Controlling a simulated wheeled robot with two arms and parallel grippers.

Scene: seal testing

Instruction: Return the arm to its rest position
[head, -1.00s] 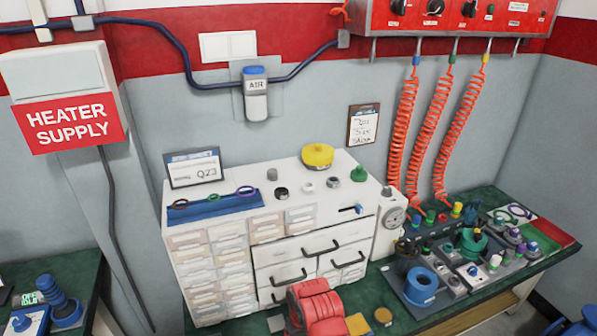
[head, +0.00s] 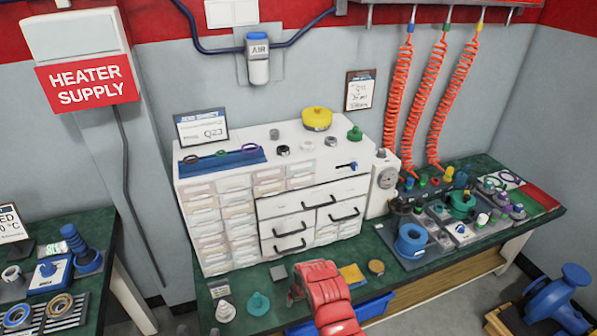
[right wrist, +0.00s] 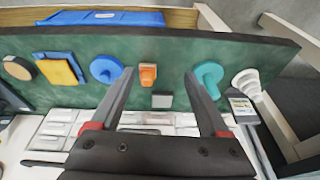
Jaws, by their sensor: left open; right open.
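My right gripper (right wrist: 160,76) is open in the right wrist view, with nothing between its fingers. It is over the green bench, and an orange piece (right wrist: 148,75) and a small grey block (right wrist: 162,100) show between the fingers. A blue disc-like part (right wrist: 106,69) is left of them and a teal part (right wrist: 208,77) is by the right finger. In the head view my red right arm link (head: 325,292) rises from the bottom centre and mostly hides the gripper. My left gripper is in neither view.
A white drawer cabinet (head: 232,200) stands behind the arm. A yellow pad (head: 352,275) and tan disc (head: 376,267) lie right of the arm. A white cone (head: 225,311) is to its left. A blue bin (head: 372,305) is below the bench edge.

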